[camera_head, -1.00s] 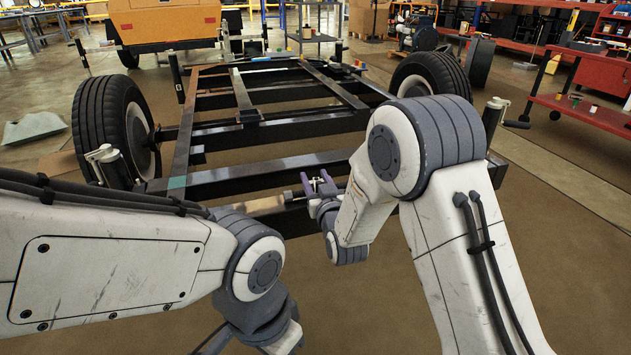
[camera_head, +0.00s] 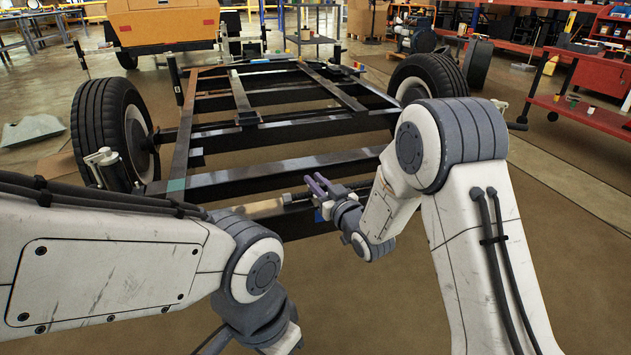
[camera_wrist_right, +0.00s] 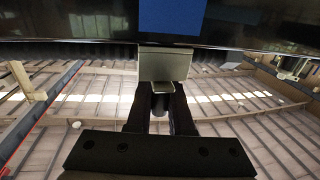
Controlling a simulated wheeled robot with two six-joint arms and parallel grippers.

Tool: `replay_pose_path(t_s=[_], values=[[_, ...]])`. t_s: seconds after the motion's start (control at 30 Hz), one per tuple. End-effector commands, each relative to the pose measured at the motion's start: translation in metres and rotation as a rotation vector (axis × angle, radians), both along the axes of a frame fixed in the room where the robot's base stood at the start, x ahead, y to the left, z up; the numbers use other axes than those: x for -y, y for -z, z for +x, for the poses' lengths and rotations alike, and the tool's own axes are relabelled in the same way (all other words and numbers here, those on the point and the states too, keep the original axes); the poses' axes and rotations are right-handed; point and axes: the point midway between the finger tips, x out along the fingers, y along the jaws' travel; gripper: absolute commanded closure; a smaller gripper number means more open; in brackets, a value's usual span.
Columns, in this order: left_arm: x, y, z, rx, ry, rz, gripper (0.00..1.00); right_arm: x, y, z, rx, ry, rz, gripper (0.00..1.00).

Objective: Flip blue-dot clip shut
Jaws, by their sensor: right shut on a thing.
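A grey metal clip (camera_wrist_right: 165,64) is on the underside or face of a dark beam, just below a blue patch (camera_wrist_right: 172,17) in the right wrist view. My right gripper (camera_wrist_right: 161,92) has its dark fingers closed on the clip's small tab. In the head view, the right gripper (camera_head: 314,184) is at the trailer frame's front beam, its fingers tilted up and left. A bit of blue (camera_head: 318,216) shows beside it; the clip itself is hidden there. My left gripper (camera_head: 212,342) is low at the bottom edge, mostly hidden and cut off.
The black trailer frame (camera_head: 262,177) spans the middle, with a tyre (camera_head: 108,130) at left and another (camera_head: 430,78) at right. A white-topped jack or post (camera_head: 101,160) stands at the front left corner. Open floor lies in front, between my arms.

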Motion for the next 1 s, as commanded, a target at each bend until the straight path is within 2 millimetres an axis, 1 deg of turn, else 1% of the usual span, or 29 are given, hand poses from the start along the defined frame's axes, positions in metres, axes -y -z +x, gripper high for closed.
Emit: replay_pose_path(t_s=[0.23,0.27,0.3,0.33,0.63,0.73,0.87,1.0], values=[[0.000,0.000,0.000,0.000,0.000,0.000,1.00,0.001,0.000,0.000,-0.001,0.002,0.000,1.00],[0.000,0.000,0.000,0.000,0.000,0.000,1.00,0.001,0.000,0.000,-0.001,0.002,0.000,0.77],[0.000,0.000,0.000,0.000,0.000,0.000,1.00,0.001,0.000,0.000,-0.001,0.003,0.000,0.62],[0.000,0.000,0.000,0.000,0.000,0.000,1.00,0.001,0.000,0.000,-0.001,0.002,0.000,0.50],[0.000,0.000,0.000,0.000,0.000,0.000,1.00,0.001,0.000,0.000,-0.001,0.002,0.000,0.50],[0.000,-0.004,0.000,0.000,0.000,0.000,1.00,0.003,-0.001,-0.004,-0.002,0.002,-0.001,0.50],[0.000,-0.014,0.000,0.000,0.000,0.000,1.00,0.013,-0.003,-0.021,-0.005,0.003,-0.001,0.50],[0.000,-0.026,0.000,0.000,0.000,0.000,1.00,0.027,-0.003,-0.046,-0.007,0.004,0.000,0.50]])
